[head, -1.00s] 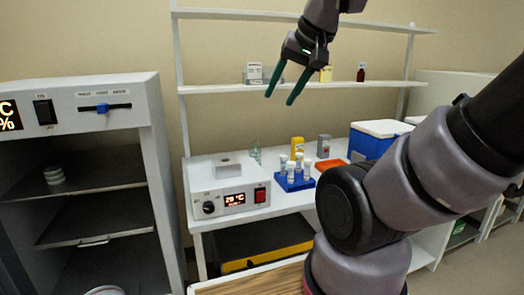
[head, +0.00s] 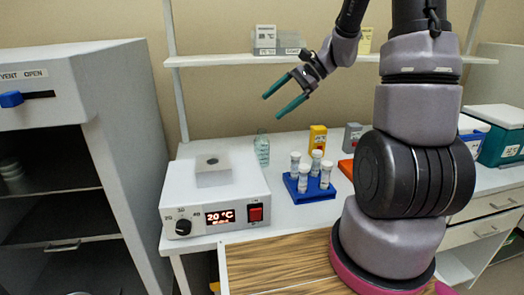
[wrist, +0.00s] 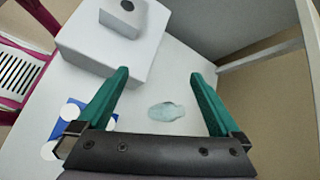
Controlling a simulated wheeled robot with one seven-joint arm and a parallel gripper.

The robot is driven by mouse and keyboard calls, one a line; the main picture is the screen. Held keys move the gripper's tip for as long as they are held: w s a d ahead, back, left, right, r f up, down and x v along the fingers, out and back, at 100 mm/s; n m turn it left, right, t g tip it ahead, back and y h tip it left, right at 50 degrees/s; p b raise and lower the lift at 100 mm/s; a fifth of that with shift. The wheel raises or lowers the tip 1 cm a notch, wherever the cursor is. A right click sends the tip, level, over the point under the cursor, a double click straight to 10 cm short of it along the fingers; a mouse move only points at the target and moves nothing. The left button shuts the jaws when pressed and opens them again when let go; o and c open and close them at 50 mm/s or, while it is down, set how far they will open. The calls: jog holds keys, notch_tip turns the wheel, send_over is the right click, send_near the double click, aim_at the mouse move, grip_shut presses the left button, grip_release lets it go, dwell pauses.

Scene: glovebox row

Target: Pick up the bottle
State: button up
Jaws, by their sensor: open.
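A clear, pale-blue bottle (head: 262,148) stands on the white bench behind the heater box in the head view. In the wrist view the bottle (wrist: 166,111) shows from above, between and beyond my fingers. My gripper (head: 285,103) is open and empty, with two green fingers. It hangs above the bench, higher than the bottle and apart from it. In the wrist view my gripper's (wrist: 160,85) fingertips frame the bottle's surroundings.
A white heater box (head: 216,200) with a display stands left of the bottle. A blue rack (head: 309,190) of white-capped vials and a yellow box (head: 317,138) stand to its right. A shelf (head: 225,60) runs along the wall behind.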

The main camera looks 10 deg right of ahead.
jog(key=w+d+f+m+t+y, duration=0.25)
jog(key=w+f+m, duration=0.35)
jog(key=f, duration=0.4)
jog(key=m+t+y, duration=0.1)
jog(key=m+t, duration=0.1)
jog(key=m, duration=0.1)
send_near(262, 148)
jog(key=w+a, duration=0.2)
jog(key=w, duration=0.2)
jog(key=x, duration=0.2)
jog(key=f+x, duration=0.1)
jog(key=x, duration=0.2)
jog(key=shift+s+d, duration=0.15)
jog(key=shift+s, duration=0.05)
jog(key=shift+x, duration=2.75)
jog(key=shift+w+r, duration=0.15)
jog(key=c, duration=1.5)
grip_shut()
jog(key=shift+r, duration=0.1)
